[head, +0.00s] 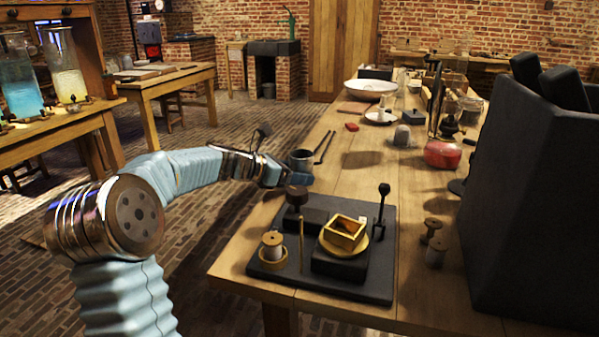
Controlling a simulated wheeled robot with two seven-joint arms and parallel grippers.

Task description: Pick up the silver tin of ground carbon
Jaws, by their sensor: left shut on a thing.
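A small grey cylindrical tin (301,160) with a dark open top is at the left edge of the long wooden table. It looks upright. My left gripper (287,174) reaches in from the left and is shut on the tin, with its fingers low against it. The fingers partly hide the tin's lower side, and I cannot tell whether its base touches the table. My right gripper is not in view.
A dark board (375,285) with a brass tray (344,232) and spools stands in front. A large dark box (530,200) blocks the right. Thin dark tongs (324,148) lie just beside the tin. The table's middle is mostly clear.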

